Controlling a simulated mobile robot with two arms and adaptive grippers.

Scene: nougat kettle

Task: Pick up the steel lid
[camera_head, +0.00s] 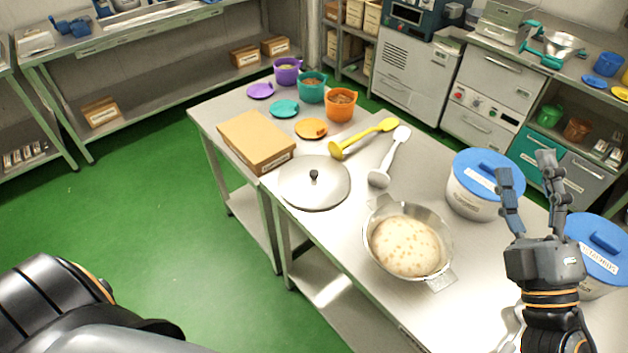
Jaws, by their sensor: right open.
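The steel lid (316,196) lies flat on the steel table, a round disc with a small black knob (314,175) at its middle. It sits left of the pan and in front of the cardboard box. My right gripper (527,162) is open and empty, its fingers pointing up, at the right side of the table in front of the blue-lidded tubs. It is well to the right of the lid, with the pan between them. My left gripper is not in view; only part of my own body shows at the lower left.
A steel pan (408,243) of pale spotted mixture stands right of the lid. A cardboard box (257,141), a yellow spoon (362,139), a white paddle (391,155) and blue-lidded tubs (474,195) surround it. Purple, teal and orange (341,104) cups stand at the back.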

